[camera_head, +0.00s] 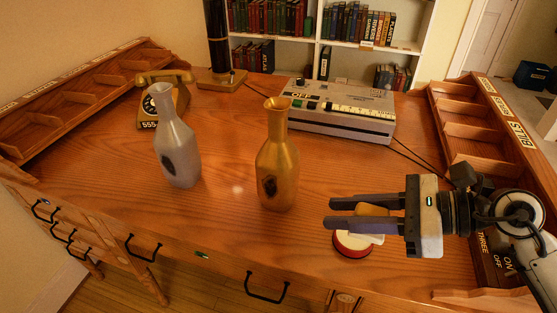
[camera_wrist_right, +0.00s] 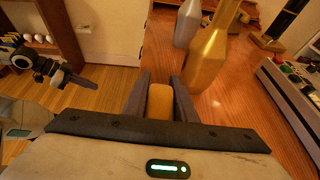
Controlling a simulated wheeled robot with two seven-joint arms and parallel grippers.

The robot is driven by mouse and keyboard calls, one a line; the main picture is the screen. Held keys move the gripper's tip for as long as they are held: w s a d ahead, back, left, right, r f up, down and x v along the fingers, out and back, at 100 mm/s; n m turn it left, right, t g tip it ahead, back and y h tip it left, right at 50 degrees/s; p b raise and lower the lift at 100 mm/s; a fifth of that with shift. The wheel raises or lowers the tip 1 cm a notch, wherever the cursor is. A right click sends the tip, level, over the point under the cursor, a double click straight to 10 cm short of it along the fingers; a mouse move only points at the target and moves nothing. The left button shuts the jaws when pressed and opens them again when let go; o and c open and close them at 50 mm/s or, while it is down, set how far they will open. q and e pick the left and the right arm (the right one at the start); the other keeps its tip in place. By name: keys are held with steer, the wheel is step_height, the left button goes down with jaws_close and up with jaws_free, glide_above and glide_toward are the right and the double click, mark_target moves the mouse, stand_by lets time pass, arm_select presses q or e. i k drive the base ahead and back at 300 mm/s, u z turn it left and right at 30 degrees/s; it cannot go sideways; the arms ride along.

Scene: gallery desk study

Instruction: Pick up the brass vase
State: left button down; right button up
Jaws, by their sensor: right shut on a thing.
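The brass vase (camera_head: 277,165) stands upright near the middle of the desk, a dark patch on its front; it also shows in the right wrist view (camera_wrist_right: 205,62). My right gripper (camera_head: 335,213) is to its right, pointing left, with its fingertips apart from the vase. Its fingers are closed on a small orange-yellow thing (camera_head: 372,210), which also shows in the right wrist view (camera_wrist_right: 160,103). My left gripper (camera_wrist_right: 78,80) shows small at the left of the right wrist view; its jaw state is unclear. It is out of the head view.
A silver vase (camera_head: 175,140) stands left of the brass one. A red-rimmed round thing (camera_head: 352,244) lies under my right gripper. A yellow telephone (camera_head: 163,98) and a grey machine (camera_head: 342,112) are behind. Wooden organisers (camera_head: 470,125) line both sides. Desk between the vases is clear.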

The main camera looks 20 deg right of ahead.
mark_target(277, 162)
steer(key=k, duration=0.5)
steer(key=u, duration=1.15)
steer(key=i, duration=1.3)
steer(key=z, duration=2.15)
steer(key=k, duration=0.5)
steer(key=z, duration=0.1)
steer(key=i, duration=0.45)
steer(key=u, duration=0.05)
